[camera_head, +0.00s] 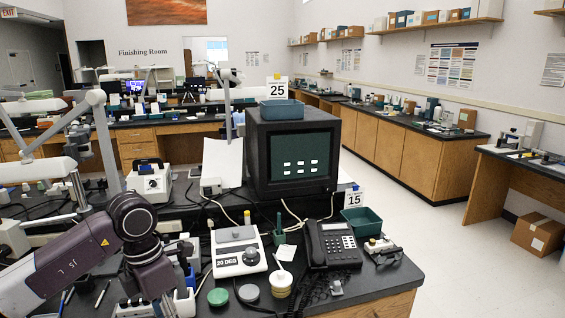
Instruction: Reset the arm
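My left arm comes in from the lower left, with its wrist bent downward over the near end of the workbench (395,283). My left gripper (158,292) points down among small white and blue items at the bench's front left. Its fingertips are not clear against the clutter, so I cannot tell whether it is open or shut, or whether it holds anything. My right arm and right gripper are not in view.
A white device (238,250) marked "20 DEG", a black telephone (332,243), a dark box-shaped monitor (291,155) and a green bin (362,220) stand on the bench right of my arm. Lamp arms (104,140) rise behind it. Open floor (470,265) lies to the right.

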